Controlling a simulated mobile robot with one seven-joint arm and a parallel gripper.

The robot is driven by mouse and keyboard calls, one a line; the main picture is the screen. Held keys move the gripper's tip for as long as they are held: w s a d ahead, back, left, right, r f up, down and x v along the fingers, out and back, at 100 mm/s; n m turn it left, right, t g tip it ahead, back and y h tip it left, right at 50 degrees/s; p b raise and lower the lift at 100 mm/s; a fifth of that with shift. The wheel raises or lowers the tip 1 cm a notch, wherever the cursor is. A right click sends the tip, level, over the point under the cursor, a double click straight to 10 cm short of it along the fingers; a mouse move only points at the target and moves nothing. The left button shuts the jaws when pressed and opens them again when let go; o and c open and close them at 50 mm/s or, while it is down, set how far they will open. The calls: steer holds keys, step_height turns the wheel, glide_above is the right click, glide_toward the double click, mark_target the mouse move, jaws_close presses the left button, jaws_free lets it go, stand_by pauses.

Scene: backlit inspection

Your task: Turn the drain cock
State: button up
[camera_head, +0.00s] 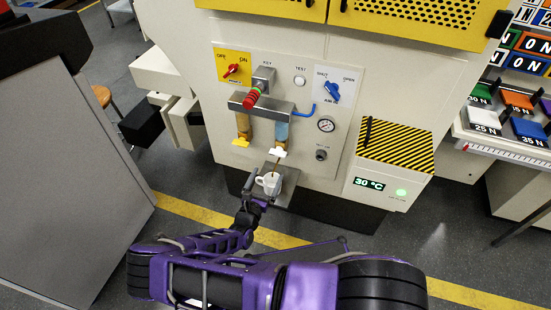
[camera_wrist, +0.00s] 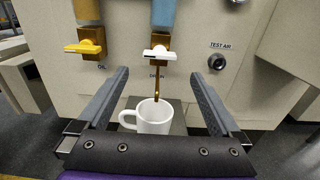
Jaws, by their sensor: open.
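The drain cock (camera_wrist: 160,53) has a white lever lying crosswise on a brass body, below a blue-filled sight tube (camera_wrist: 164,14). It also shows in the head view (camera_head: 278,152). A thin brown line, spout or stream, runs from it down to a white mug (camera_wrist: 154,117); I cannot tell which. The mug stands upright on a small grey shelf (camera_wrist: 178,112) and also shows in the head view (camera_head: 268,181). My gripper (camera_wrist: 158,78) is open, its fingers apart on either side of the mug and below the lever. Nothing is seen held.
A yellow-levered oil cock (camera_wrist: 84,47) is left of the drain cock. A test air port (camera_wrist: 217,62) is to the right. A striped box (camera_head: 396,145) juts out right.

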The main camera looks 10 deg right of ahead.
mark_target(277, 155)
steer(key=b+x, duration=0.1)
steer(key=x, duration=0.8)
steer(key=shift+w+d, duration=0.15)
steer(key=shift+w, duration=0.1)
steer(key=c, duration=1.2)
